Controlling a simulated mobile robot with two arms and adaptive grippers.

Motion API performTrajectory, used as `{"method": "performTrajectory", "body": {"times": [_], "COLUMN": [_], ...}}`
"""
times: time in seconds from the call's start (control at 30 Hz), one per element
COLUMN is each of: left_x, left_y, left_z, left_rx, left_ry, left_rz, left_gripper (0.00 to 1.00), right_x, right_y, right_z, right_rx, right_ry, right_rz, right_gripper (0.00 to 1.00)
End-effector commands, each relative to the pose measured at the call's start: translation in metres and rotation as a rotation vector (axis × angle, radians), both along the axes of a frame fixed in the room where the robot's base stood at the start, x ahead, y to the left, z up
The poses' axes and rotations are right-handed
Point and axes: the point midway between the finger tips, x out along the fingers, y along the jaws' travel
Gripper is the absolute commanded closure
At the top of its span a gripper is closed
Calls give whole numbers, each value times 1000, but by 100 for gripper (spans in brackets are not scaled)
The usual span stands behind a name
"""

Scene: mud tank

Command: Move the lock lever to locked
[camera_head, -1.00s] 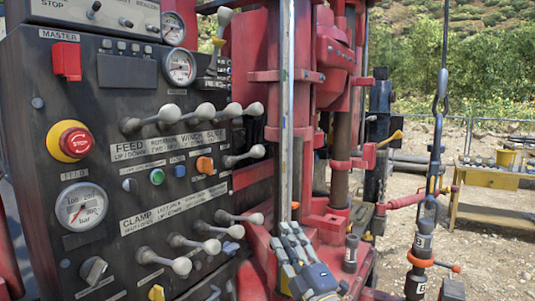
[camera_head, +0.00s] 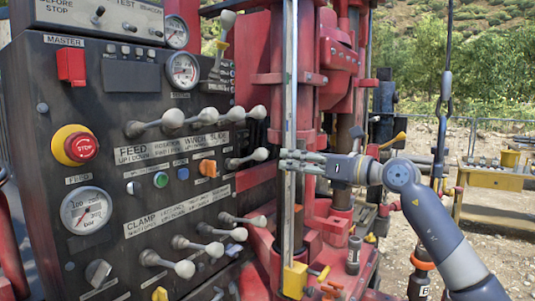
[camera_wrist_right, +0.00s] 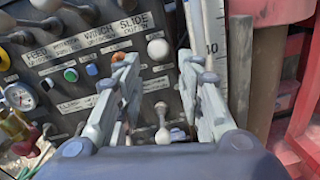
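No lever in view carries a readable "lock" label, so I cannot tell which one is the lock lever. An upright lever with a pale knob and yellow collar (camera_head: 222,44) stands at the panel's upper right edge. A pale-knobbed lever (camera_head: 247,158) sticks out of the panel's right side, left of my right gripper. My right gripper (camera_head: 281,161) points left toward the panel, in front of the mast. In the right wrist view its fingers (camera_wrist_right: 157,92) are spread and empty, with a pale knob (camera_wrist_right: 158,50) seen between them, apart from both. My left gripper is out of view.
The dark control panel (camera_head: 118,185) carries several other levers, gauges and a red stop button (camera_head: 80,147). A yellow block (camera_head: 294,281) sits low by the mast. The red mast (camera_head: 262,45) stands behind my right gripper. A yellow bench (camera_head: 490,213) is far right.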

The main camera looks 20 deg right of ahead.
Motion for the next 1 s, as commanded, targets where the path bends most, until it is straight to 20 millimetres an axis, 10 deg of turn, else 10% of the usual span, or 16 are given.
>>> {"method": "performTrajectory", "body": {"times": [0.4, 0.87, 1.0], "left_x": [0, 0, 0], "left_y": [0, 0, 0], "left_z": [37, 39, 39], "left_rx": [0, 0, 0], "left_ry": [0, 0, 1], "left_rz": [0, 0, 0], "left_gripper": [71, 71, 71], "right_x": [61, 72, 72], "right_y": [42, 50, 49], "right_z": [4, 1, 1], "right_rx": [5, 2, 2], "right_ry": [-1, -2, -2], "right_rz": [2, 3, 3], "right_gripper": [65, 65, 97]}}
